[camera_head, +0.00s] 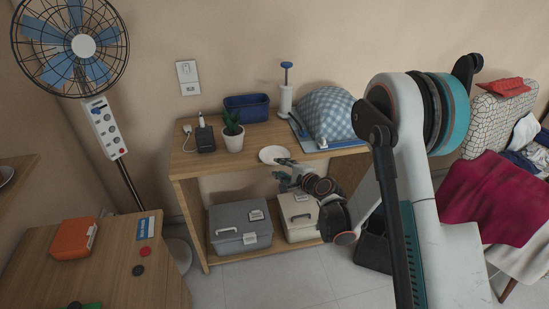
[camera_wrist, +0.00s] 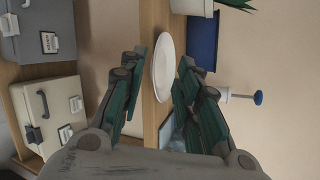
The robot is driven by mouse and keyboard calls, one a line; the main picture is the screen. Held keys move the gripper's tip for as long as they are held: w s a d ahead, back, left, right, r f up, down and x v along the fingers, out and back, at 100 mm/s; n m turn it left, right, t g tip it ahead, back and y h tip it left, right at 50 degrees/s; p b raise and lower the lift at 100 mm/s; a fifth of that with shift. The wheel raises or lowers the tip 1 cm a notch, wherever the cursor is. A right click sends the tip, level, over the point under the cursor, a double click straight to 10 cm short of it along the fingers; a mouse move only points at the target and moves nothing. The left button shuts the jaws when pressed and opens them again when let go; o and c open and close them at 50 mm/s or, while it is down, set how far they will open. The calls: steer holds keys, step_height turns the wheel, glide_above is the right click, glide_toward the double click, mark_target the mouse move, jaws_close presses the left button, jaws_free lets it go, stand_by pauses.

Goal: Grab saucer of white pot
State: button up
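The white saucer (camera_head: 272,154) lies flat at the front edge of the wooden shelf unit's top, to the right of the white pot (camera_head: 233,143) with a green plant. The saucer and pot are apart. My gripper (camera_head: 284,171) is just in front of the saucer, at about the height of the shelf top. In the wrist view the saucer (camera_wrist: 163,66) shows edge-on between my two spread green fingers, with gaps on both sides. The pot (camera_wrist: 192,5) is cut off at the top of that view. My gripper is open and empty.
Grey (camera_head: 238,231) and cream (camera_head: 298,214) boxes stand below. A chair with laundry is right.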

mark_target(271, 163)
steer(key=b+x, duration=0.2)
steer(key=x, duration=0.4)
steer(key=shift+w+f+b, duration=0.15)
steer(key=shift+f+b, duration=0.2)
steer(key=shift+b, duration=0.05)
jaws_close()
